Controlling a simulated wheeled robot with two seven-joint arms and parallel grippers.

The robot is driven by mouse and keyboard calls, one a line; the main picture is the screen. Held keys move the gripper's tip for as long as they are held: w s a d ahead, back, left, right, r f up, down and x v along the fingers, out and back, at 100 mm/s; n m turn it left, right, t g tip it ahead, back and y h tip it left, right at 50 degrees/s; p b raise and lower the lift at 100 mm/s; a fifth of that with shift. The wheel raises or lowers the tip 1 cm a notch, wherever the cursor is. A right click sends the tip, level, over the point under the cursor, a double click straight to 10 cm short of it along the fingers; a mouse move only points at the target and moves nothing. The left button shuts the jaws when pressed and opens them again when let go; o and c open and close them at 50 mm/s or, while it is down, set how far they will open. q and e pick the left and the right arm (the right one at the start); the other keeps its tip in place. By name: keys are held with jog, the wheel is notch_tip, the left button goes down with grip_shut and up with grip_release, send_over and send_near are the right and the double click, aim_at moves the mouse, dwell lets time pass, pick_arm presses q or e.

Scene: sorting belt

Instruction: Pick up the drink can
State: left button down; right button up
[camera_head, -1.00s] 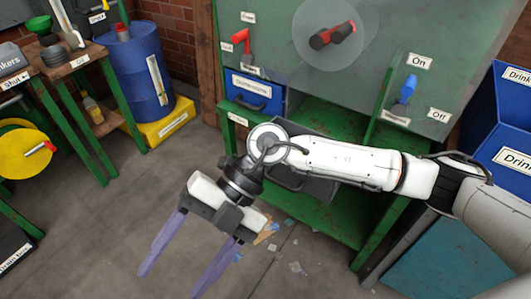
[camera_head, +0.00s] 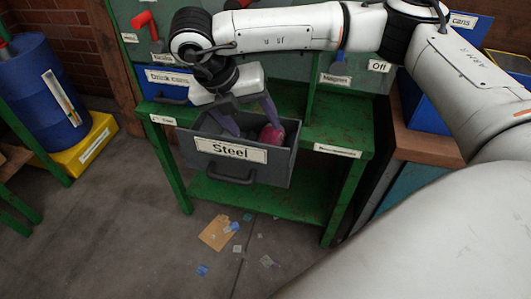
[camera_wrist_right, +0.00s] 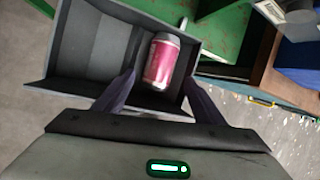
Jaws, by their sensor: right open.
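The drink can (camera_head: 271,138) is pink-red and lies inside the grey open drawer labelled Steel (camera_head: 280,163). The right wrist view shows the can (camera_wrist_right: 161,62) in the drawer (camera_wrist_right: 88,50), near its right wall. My right gripper (camera_head: 253,122) is open and reaches down into the drawer from above. Its purple fingers stand on either side of the can in the right wrist view, with the can just beyond the gap between the fingertips (camera_wrist_right: 160,84). I cannot tell if a finger touches it. My left gripper is not in view.
The drawer juts from a green bench (camera_head: 335,140). A blue Drink cans bin (camera_head: 165,90) stands at its left on the bench. A red lever (camera_head: 145,22) is behind. A blue barrel (camera_head: 42,85) stands far left. Paper scraps (camera_head: 217,231) lie on open floor.

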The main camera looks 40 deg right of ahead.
aim_at(265, 139)
jog(key=x, duration=0.4)
jog(key=shift+s+d+f, duration=0.1)
jog(key=shift+f, duration=0.05)
jog(key=x, duration=0.5)
jog(key=shift+d, duration=0.2)
jog(key=c, duration=0.8)
